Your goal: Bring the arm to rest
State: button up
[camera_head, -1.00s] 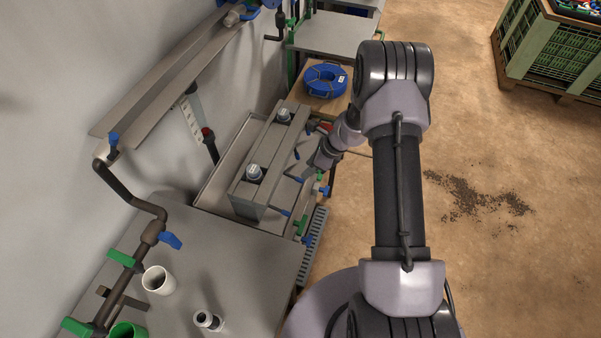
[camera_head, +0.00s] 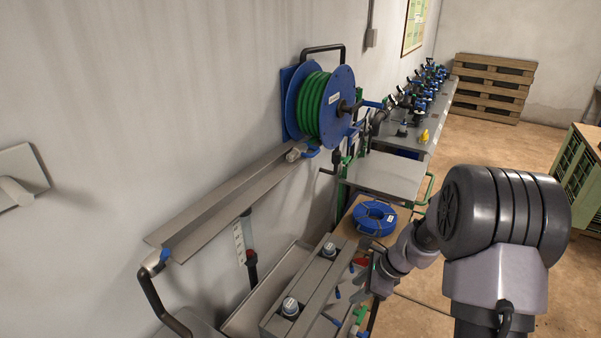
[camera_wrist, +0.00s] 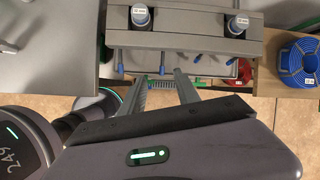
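My arm is raised at the right of the head view, its wrist bent down beside the grey manifold box (camera_head: 322,291). My gripper (camera_wrist: 160,78) shows in the wrist view with its two fingers apart and nothing between them. It points at the front side of the grey box, where several blue-handled valves stick out. Two round meters with pale caps sit on top of the box.
A blue hose coil (camera_head: 375,218) lies on a wooden surface behind the box. A green hose reel (camera_head: 322,103) hangs on the wall above a grey trough. A green crate (camera_head: 582,175) stands at far right. Open floor lies between the benches and crate.

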jog(key=s+a+r+n+t+h+b, duration=0.1)
jog(key=s+a+r+n+b, duration=0.7)
jog(key=s+r+n, duration=0.4)
jog(key=s+a+n+b, duration=0.1)
jog(key=s+n, duration=0.1)
jog(key=s, duration=0.5)
jog(key=s+a+n+t+h+b, duration=0.1)
jog(key=s+n, duration=0.2)
jog(key=s, duration=0.4)
jog(key=shift+s+a+n+t+b, duration=0.25)
jog(key=shift+a+n+t+b, duration=0.05)
jog(key=shift+b, duration=0.05)
